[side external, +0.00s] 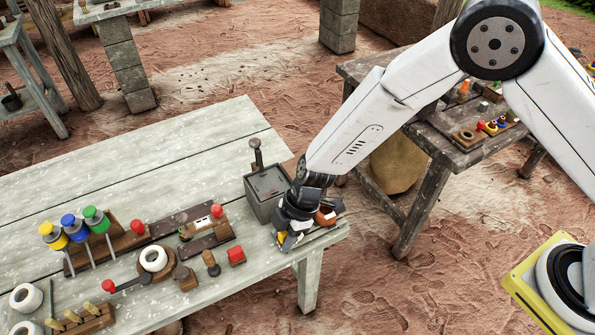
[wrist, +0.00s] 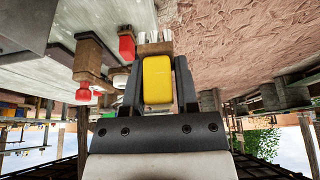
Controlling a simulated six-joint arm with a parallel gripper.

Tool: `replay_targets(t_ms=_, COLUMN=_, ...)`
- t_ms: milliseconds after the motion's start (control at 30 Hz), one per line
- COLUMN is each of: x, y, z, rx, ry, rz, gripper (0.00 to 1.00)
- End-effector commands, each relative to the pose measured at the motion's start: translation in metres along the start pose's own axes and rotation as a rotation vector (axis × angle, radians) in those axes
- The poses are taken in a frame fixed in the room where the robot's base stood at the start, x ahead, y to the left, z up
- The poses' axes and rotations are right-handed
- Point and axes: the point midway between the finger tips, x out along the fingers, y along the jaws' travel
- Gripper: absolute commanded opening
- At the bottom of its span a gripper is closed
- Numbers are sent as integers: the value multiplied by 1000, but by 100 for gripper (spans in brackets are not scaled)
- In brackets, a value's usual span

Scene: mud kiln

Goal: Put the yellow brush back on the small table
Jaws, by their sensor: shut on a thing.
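In the side view my gripper (side external: 290,238) is low at the right front corner of the large grey table (side external: 130,155), and only a speck of yellow shows there. I cannot tell whether the brush touches the tabletop. A smaller dark wooden table (side external: 385,70) stands behind, at the right, partly hidden by my arm.
A grey box (side external: 268,195) with an upright handle stands close behind my gripper. Orange-brown items (side external: 326,216) lie just right of it. The dark table holds a tray (side external: 465,138) of small parts.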

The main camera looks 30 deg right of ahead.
Motion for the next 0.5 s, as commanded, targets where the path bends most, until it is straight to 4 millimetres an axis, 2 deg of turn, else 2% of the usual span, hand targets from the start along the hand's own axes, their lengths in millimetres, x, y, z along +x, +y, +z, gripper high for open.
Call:
replay_targets(t_ms=267, x=20, y=26, z=-9, rx=0, ry=0, rz=0, gripper=0)
replay_targets(t_ms=500, x=47, y=43, z=-9, rx=0, ry=0, rz=0, gripper=0)
